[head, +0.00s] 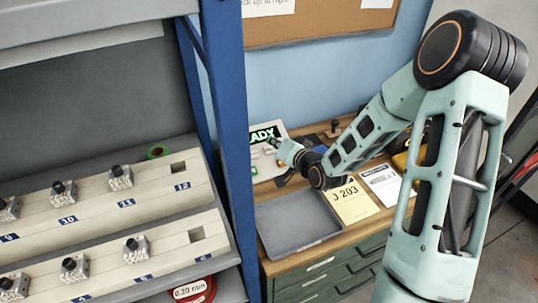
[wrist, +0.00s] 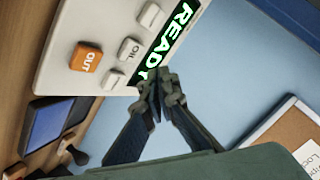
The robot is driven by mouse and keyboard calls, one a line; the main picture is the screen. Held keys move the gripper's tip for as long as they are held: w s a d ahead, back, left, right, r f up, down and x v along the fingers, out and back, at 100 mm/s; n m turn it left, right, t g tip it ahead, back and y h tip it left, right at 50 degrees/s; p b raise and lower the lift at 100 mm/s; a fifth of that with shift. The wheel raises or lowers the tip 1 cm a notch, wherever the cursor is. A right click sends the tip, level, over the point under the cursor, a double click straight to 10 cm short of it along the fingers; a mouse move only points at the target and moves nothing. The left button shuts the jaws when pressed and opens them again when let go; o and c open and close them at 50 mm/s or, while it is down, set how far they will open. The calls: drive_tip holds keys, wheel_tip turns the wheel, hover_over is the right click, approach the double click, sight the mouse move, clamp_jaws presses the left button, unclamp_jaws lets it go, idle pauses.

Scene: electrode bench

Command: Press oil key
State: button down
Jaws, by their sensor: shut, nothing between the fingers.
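The machine (head: 272,172) is a pale box on the wooden bench, with a dark display reading READY in green. In the wrist view its light panel (wrist: 90,22) fills the upper left. The oil key (wrist: 128,50) is a white key marked OIL, beside an orange key (wrist: 86,57) marked OUT. Two other pale keys (wrist: 150,15) (wrist: 113,80) sit on either side of it. My gripper (wrist: 158,79) is shut and empty. Its tips overlap the letter end of the display (wrist: 172,38), to the right of and below the oil key in that view. I cannot tell whether they touch the panel.
A grey tray (head: 297,228), a yellow card (head: 352,203) marked J 203 and a white sheet (head: 382,183) lie on the bench. A blue post (head: 225,130) and shelves with numbered holders stand to the left. A dark blue object (wrist: 52,130) lies below the panel.

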drive_tip(key=shift+w+a+f+b, duration=0.1)
drive_tip(key=shift+w+f+b, duration=0.15)
drive_tip(key=shift+f+b, duration=0.3)
drive_tip(key=shift+w+a+f+b, duration=0.1)
drive_tip(key=shift+w+f+b, duration=0.15)
drive_tip(key=shift+f, duration=0.4)
drive_tip(key=shift+f, duration=0.1)
idle(0.5)
drive_tip(key=shift+w+f+b, duration=0.1)
drive_tip(key=shift+f+b, duration=0.2)
drive_tip(key=shift+b, duration=0.25)
drive_tip(key=shift+w+a+f+b, duration=0.1)
drive_tip(key=shift+f+b, duration=0.3)
drive_tip(key=shift+b, duration=0.1)
idle(0.4)
drive_tip(key=shift+r, duration=0.15)
drive_tip(key=shift+s+r+p, duration=0.3)
drive_tip(key=shift+r+p, duration=0.2)
drive_tip(key=shift+r, duration=0.15)
drive_tip(key=shift+r, duration=0.1)
drive_tip(key=r+p, duration=0.1)
drive_tip(key=s+r+p, duration=0.1)
drive_tip(key=r, duration=0.1)
drive_tip(key=d+r+p, duration=0.1)
drive_tip(key=shift+s+r, duration=0.2)
drive_tip(key=shift+s, duration=0.15)
